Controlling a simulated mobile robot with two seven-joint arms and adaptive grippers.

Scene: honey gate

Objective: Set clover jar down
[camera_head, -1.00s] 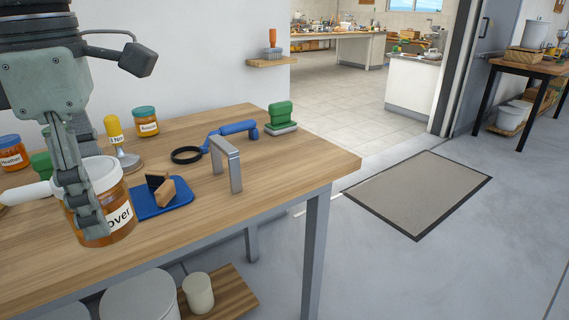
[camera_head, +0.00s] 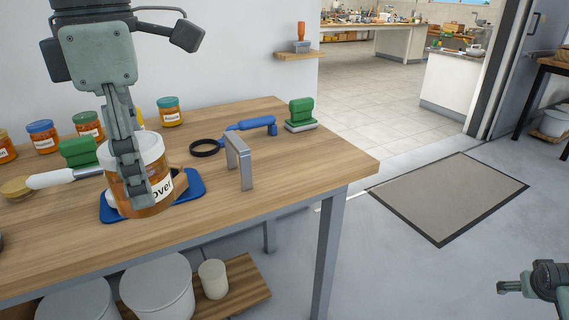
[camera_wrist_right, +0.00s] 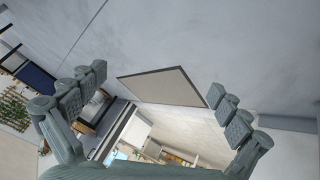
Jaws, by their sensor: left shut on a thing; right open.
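The clover jar (camera_head: 157,201) is an amber jar with a white lid and a label of which "over" shows. My left gripper (camera_head: 134,188) comes down from above and is shut on it, its fingers across the lid and side.
Several smaller labelled jars, one with a teal lid (camera_head: 171,112), line the table's back. A grey metal arch (camera_head: 240,162), a blue-handled tool (camera_head: 250,124) and a green-handled block (camera_head: 301,115) stand right of the jar. The table's front right is clear.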

